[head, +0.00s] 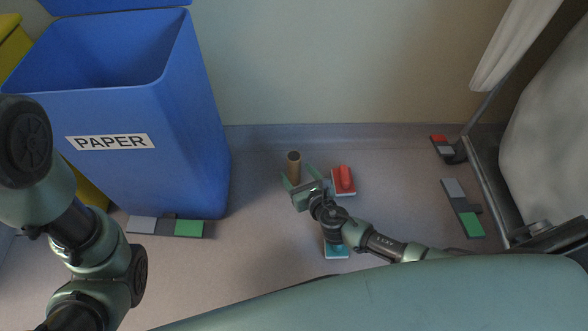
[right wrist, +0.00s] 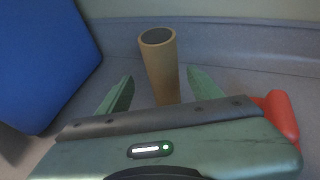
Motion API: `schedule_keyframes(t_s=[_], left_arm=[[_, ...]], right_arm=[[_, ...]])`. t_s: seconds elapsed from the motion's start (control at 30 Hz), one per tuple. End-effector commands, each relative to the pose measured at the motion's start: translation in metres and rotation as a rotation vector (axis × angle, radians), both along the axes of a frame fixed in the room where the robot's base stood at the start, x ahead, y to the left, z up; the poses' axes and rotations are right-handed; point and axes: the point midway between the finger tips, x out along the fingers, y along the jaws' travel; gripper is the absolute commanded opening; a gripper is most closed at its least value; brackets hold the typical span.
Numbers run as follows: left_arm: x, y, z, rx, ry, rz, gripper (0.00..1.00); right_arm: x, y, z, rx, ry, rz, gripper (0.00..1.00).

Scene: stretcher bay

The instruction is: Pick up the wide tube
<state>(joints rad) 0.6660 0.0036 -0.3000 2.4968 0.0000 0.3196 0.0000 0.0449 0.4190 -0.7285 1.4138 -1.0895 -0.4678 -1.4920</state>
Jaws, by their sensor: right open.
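The wide tube (head: 294,166) is a tan cardboard-like cylinder standing upright on the floor near the wall. In the right wrist view the tube (right wrist: 161,66) stands just ahead, its dark top opening showing and its lower end hidden behind my gripper body. My right gripper (head: 298,176) is open, its two green fingers pointing toward the tube. In the right wrist view the gripper (right wrist: 158,88) has one finger to each side of the tube in the picture; whether the tube is between them in depth I cannot tell. My left arm shows at left, but its gripper is out of view.
A blue PAPER bin (head: 215,150) stands left of the tube. A red-handled object (head: 343,180) lies close right of my right gripper, and a teal-based one (head: 336,251) lies below my arm. Flat grey-green pieces (head: 188,229) (head: 464,208) lie on the floor.

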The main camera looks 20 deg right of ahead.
Motion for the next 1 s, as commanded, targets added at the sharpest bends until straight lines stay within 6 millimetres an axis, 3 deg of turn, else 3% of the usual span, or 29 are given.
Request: schedule_keyframes(t_s=[0.03,0.23,0.53,0.57,0.7,0.8,1.0], left_arm=[[-0.007,0.000,-0.004,0.000,-0.020,0.000,0.33],[-0.008,0.000,-0.021,0.002,-0.019,0.001,0.33],[-0.008,0.000,-0.022,0.001,-0.020,0.000,0.33],[-0.008,0.000,-0.022,0.001,-0.020,0.000,0.33],[-0.008,-0.001,-0.022,0.001,-0.020,0.000,0.33],[-0.008,-0.001,-0.022,0.001,-0.020,0.000,0.33],[-0.008,-0.001,-0.022,0.001,-0.020,0.000,0.33]], right_arm=[[0.008,-0.001,-0.006,0.001,-0.003,0.000,0.65],[0.034,-0.001,-0.015,0.003,-0.002,0.000,0.65],[0.039,0.000,-0.014,0.003,0.000,0.000,0.65],[0.039,0.000,-0.014,0.003,0.000,0.000,0.62],[0.039,0.000,-0.014,0.003,-0.001,0.000,0.23],[0.039,0.000,-0.014,0.003,-0.001,0.000,0.01],[0.039,0.000,-0.014,0.004,-0.001,-0.001,0.00]])
